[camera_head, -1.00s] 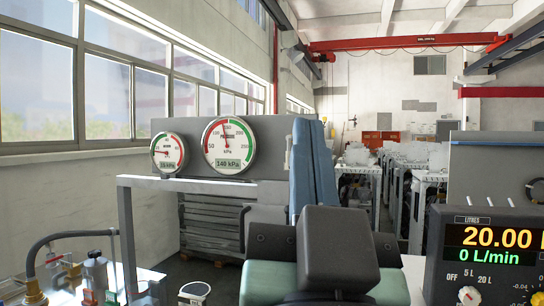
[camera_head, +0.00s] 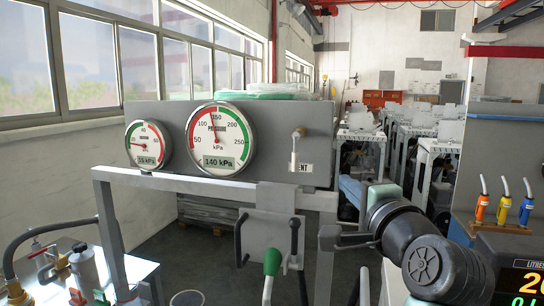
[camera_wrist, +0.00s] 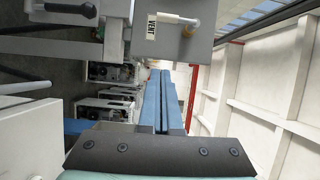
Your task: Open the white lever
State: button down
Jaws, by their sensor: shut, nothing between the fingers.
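The white lever (camera_head: 293,157) hangs down from a brass fitting on the grey gauge panel (camera_head: 255,165), to the right of the large dial. A VENT label sits beside its lower end, partly covered by the lever. In the wrist view the lever (camera_wrist: 178,18) lies sideways at the top, beside the VENT label. My gripper (camera_wrist: 161,72) has its two long blue fingers together, empty and apart from the lever. In the head view the blue fingers (camera_head: 351,190) show only partly, right of and below the lever, beside my arm.
Two round gauges (camera_head: 220,139) are on the panel. Below, a grey frame carries a bracket with black handles (camera_head: 241,238) and a green-knobbed lever (camera_head: 272,262). At right stands a dark panel with orange, yellow and blue nozzles (camera_head: 504,208). White carts fill the background.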

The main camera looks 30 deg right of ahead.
aim_at(295, 156)
jog(key=shift+w+d+f, duration=0.1)
jog(key=shift+d, duration=0.05)
dwell(0.3)
jog(key=w+p, duration=0.7)
jog(key=w, duration=0.4)
jog(key=shift+w+d, duration=0.3)
jog(key=shift+d, duration=0.05)
